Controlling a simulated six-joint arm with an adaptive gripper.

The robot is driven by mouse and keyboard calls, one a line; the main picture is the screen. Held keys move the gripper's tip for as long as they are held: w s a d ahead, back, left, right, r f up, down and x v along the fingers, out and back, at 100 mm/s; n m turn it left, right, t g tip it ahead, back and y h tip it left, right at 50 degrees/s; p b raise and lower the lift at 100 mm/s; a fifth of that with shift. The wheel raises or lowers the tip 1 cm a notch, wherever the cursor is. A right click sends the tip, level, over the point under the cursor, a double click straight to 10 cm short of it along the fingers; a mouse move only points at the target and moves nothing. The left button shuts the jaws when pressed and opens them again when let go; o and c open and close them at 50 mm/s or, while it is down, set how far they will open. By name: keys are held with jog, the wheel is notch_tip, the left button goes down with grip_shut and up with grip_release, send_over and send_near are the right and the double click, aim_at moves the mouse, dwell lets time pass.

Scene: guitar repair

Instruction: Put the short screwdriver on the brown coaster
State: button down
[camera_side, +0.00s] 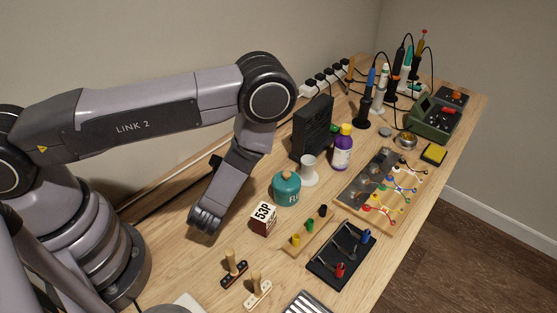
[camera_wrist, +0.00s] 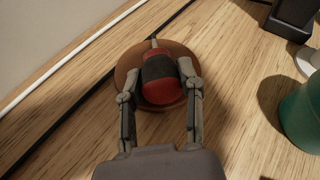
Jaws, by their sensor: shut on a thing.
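In the wrist view, my gripper (camera_wrist: 160,88) is shut on the short screwdriver (camera_wrist: 163,80), which has a thick red and black handle and a short metal tip pointing up the picture. The round brown coaster (camera_wrist: 178,51) lies on the wooden table directly behind the screwdriver in this view. I cannot tell whether the screwdriver touches the coaster or is held just above it. In the side view my arm's end hides the coaster, the screwdriver and the fingers.
A black speaker-like box (camera_side: 312,128) is behind. A white cable (camera_wrist: 62,60) and a dark strip run along the wall side. Small knobbed parts (camera_side: 234,272) lie nearer the camera.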

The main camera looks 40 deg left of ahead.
jog(key=shift+f, duration=0.1)
jog(key=c, duration=0.7)
grip_release()
